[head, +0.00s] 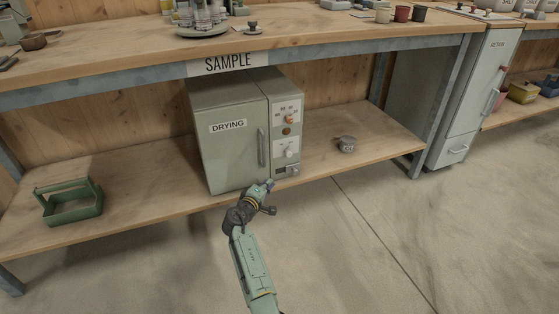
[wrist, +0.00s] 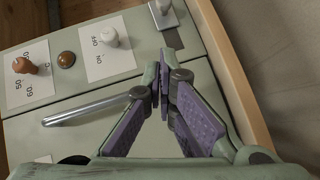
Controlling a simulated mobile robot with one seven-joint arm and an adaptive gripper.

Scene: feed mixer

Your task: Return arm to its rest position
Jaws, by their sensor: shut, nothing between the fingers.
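My gripper (head: 268,184) is in front of the lower right part of the drying oven in the head view. Its purple-padded fingers meet at the tips in the wrist view (wrist: 166,70), with nothing between them. My green arm reaches up from the bottom of the head view. The grey-green drying oven (head: 228,155) stands on the lower shelf with its door shut. Its panel has an orange-brown temperature knob (wrist: 25,66) and a white OFF/ON knob (wrist: 109,37). I cannot tell whether the fingers touch the oven.
The wooden lower shelf (head: 380,139) carries a green tool caddy (head: 72,204) at left and a small round grey container (head: 347,144) at right. The bench top (head: 120,55) overhangs the oven. A grey cabinet (head: 470,90) stands at right. The concrete floor in front is clear.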

